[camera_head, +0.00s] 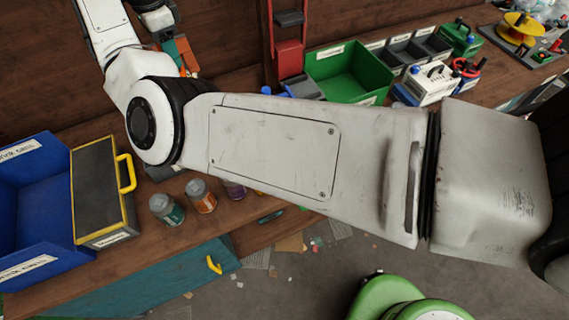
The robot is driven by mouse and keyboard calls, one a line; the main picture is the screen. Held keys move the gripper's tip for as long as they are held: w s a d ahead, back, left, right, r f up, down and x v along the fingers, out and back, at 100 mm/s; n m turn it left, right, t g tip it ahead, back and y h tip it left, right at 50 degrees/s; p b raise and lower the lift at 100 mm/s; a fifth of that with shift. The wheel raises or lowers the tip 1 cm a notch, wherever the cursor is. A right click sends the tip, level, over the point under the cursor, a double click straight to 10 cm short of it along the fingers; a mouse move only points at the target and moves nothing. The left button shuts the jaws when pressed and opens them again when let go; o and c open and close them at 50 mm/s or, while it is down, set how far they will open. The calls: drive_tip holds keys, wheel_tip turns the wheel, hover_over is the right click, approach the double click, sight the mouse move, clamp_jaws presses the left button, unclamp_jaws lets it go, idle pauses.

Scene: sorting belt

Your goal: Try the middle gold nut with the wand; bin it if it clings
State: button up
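I cannot make out the gold nuts or the wand; my arm covers the middle of the bench. The end of my arm, with what looks like my gripper (164,36), shows at the top left, partly cut off and dark. Its fingers are not clear, so I cannot tell whether it is open or holds anything. An orange and teal item (181,54) is close beside it; I cannot tell whether they touch. A labelled blue bin (30,205) stands at the far left, and an empty-looking green bin (350,68) stands at the back centre.
A dark box with a yellow handle (100,195) is beside the blue bin. Small jars (166,209) stand near the bench's front edge. Grey trays (408,52), a white device (430,84) and a yellow spool (518,28) are at the back right. Scraps litter the floor.

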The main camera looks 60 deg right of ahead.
wheel_tip(320, 180, up, 5)
drive_tip(key=s+a, duration=0.1)
drive_tip(key=s, duration=0.1)
drive_tip(key=shift+s+a, duration=0.3)
drive_tip(key=shift+a, duration=0.1)
idle(0.7)
idle(0.6)
drive_tip(key=shift+s, duration=0.1)
idle(0.8)
